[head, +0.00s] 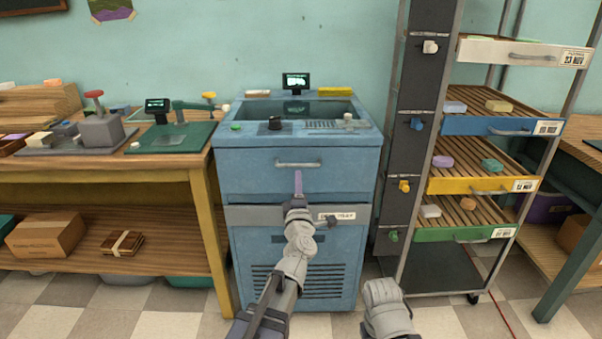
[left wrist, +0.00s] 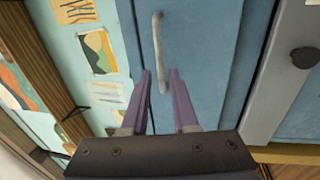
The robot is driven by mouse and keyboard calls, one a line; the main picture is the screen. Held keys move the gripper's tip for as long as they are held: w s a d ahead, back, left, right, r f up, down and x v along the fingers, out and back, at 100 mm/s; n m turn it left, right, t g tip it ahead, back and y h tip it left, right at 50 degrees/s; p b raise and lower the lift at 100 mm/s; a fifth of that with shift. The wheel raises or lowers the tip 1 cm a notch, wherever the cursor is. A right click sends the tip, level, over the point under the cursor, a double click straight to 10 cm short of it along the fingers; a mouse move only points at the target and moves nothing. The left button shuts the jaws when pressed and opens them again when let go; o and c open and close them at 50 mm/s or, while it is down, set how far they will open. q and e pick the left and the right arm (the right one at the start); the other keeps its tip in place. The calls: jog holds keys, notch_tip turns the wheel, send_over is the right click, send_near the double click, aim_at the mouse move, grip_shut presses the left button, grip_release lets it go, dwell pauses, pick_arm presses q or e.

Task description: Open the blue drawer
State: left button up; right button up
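The blue cabinet (head: 255,240) has a blue drawer front (head: 245,175) at its top, which looks shut, with a pale bar handle (head: 298,164). My left gripper (head: 298,178) is just below this handle in the head view. In the left wrist view its purple fingers (left wrist: 160,73) are apart, with nothing clamped. The handle (left wrist: 158,45) lines up with the gap between the fingertips; I cannot tell whether it is between them. The rack at right also has a blue-fronted tray drawer (head: 480,125) with a handle. My right gripper is out of view.
The cabinet's lower grey-fronted drawer (head: 250,215) has a dark knob (head: 332,220). A wooden workbench (head: 150,168) stands close at left. The rack (head: 408,230) stands close at right, with white, yellow and green tray drawers. Checkered floor (head: 330,323) lies in front.

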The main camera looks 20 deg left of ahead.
aim_at(298, 166)
pick_arm(q)
jog(key=p+x, duration=0.1)
jog(key=x, duration=0.6)
jog(key=shift+w+r, duration=0.1)
jog(key=shift+w, duration=0.3)
grip_shut()
dwell(1.1)
